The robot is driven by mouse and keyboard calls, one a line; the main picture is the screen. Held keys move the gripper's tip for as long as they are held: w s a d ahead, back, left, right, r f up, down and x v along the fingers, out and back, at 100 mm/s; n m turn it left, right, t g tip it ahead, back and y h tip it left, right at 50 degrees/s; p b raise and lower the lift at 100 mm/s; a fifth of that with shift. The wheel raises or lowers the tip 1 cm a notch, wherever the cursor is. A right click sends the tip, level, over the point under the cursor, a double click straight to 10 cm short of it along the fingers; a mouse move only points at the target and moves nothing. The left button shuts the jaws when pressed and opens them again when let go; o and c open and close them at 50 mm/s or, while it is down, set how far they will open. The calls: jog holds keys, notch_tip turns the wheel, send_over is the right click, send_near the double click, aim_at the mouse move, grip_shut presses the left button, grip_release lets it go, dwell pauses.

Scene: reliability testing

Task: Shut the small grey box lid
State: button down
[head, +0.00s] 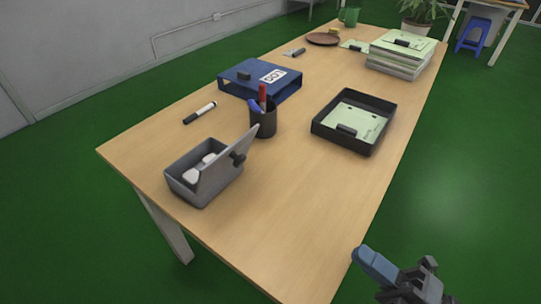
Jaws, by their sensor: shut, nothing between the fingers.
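The small grey box (189,190) stands open on the near left part of the wooden table. White objects (198,168) lie inside the box, partly hidden by the lid. My gripper (366,258) is at the bottom right, near the table's right edge, well apart from the box. Its blue-grey fingers are shut and hold nothing.
A dark pen cup (263,125) stands just behind the lid. A marker (200,113), a blue file box (287,92) and a black tray (372,140) with papers are farther back. The table (275,215) is clear between the box and my gripper.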

aim_at(245, 159)
jog(key=p+x, duration=0.2)
jog(key=x, duration=2.2)
jog(key=shift+a, duration=0.1)
